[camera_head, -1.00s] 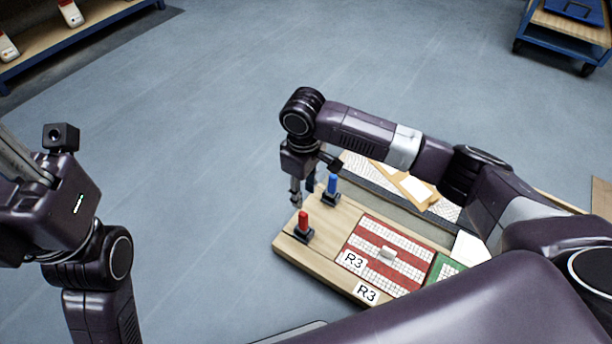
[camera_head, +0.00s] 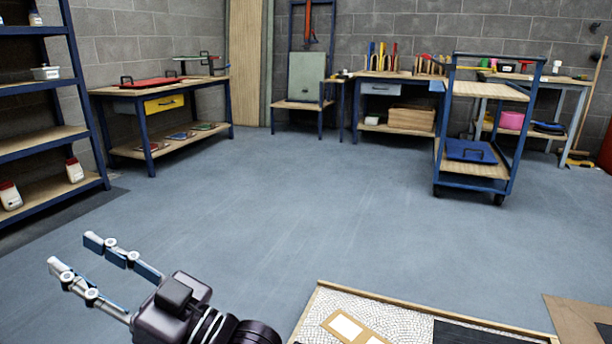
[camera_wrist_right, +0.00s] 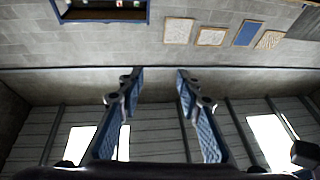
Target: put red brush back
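No red brush is seen now in the head view or the right wrist view.
A blue shelf rack (camera_head: 40,143) stands at the left. A workbench with a yellow drawer (camera_head: 163,104) is behind it. A blue cart (camera_head: 478,151) stands at the back right. A brown board (camera_head: 575,325) is at the lower right. The middle floor is clear.

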